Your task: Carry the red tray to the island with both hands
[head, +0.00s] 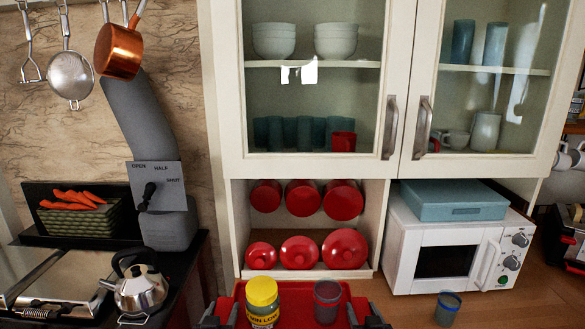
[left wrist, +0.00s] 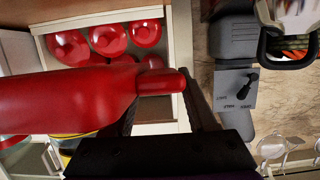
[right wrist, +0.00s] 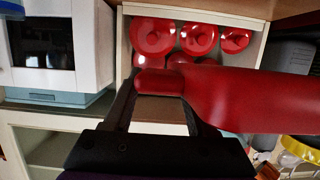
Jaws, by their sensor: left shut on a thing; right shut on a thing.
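The red tray (head: 294,292) is at the bottom of the head view, with a yellow-lidded jar (head: 262,301) and a dark reddish cup (head: 327,302) standing on it. My left gripper (head: 222,313) is at the tray's left end. In the left wrist view the left fingers (left wrist: 162,92) are shut around the red tray handle (left wrist: 160,82). My right gripper (head: 365,313) is at the tray's right end. In the right wrist view the right fingers (right wrist: 160,95) are shut around the other handle (right wrist: 158,82). The tray's lower part is cut off by the head view's edge.
A cabinet with red canisters (head: 303,199) in its open shelf stands behind the tray. A white microwave (head: 437,248) and a blue cup (head: 447,308) are on the wooden counter to the right. A kettle (head: 141,288) sits on the stove at left. No island is recognisable in view.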

